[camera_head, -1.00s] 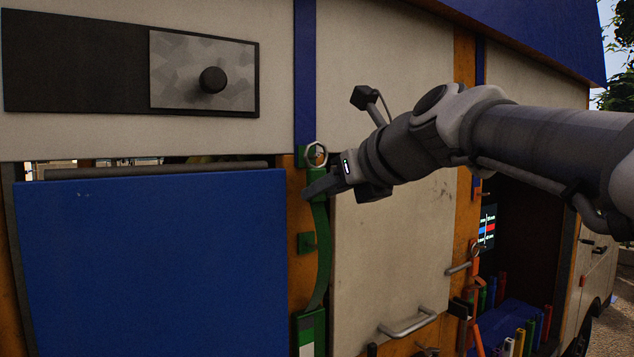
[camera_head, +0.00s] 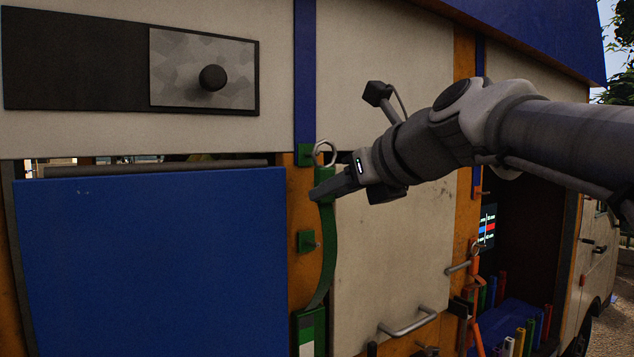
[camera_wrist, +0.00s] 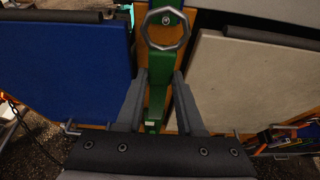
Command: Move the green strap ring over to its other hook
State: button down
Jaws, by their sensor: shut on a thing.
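The green strap (camera_head: 328,240) hangs down the orange post, its metal ring (camera_head: 336,153) at the top. My gripper (camera_head: 317,193) is shut on the strap just below the ring. The upper green hook block (camera_head: 304,154) is just left of the ring; I cannot tell whether its peg is still inside the ring. The lower green hook block (camera_head: 305,241) is below my gripper, left of the strap, with nothing on it. In the wrist view the ring (camera_wrist: 166,47) stands upright beyond my fingers (camera_wrist: 160,78), with the green strap between them.
A blue panel (camera_head: 150,260) is left of the post and a pale panel with a metal handle (camera_head: 408,326) is right. A sliding cover with a black knob (camera_head: 212,78) is at upper left. An open bay with coloured tubes (camera_head: 520,335) is at lower right.

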jog(key=b, duration=1)
send_near(305, 281)
jog(key=shift+w, duration=0.6)
jog(key=shift+a+f, duration=0.3)
jog(key=shift+f, duration=0.15)
jog(key=shift+w+a+p, duration=0.15)
jog(key=shift+w+p, duration=0.05)
jog(key=shift+p, duration=0.1)
jog(key=shift+r+p+x, duration=0.25)
jog(key=shift+p+x, duration=0.15)
jog(key=shift+x, duration=0.75)
jog(key=shift+x, duration=0.95)
dwell(0.7)
jog(key=shift+f, duration=0.2)
jog(key=shift+c, duration=2.2)
grip_release()
jog(key=v, duration=1.7)
jog(key=shift+s+d, duration=0.2)
jog(key=shift+s, duration=0.05)
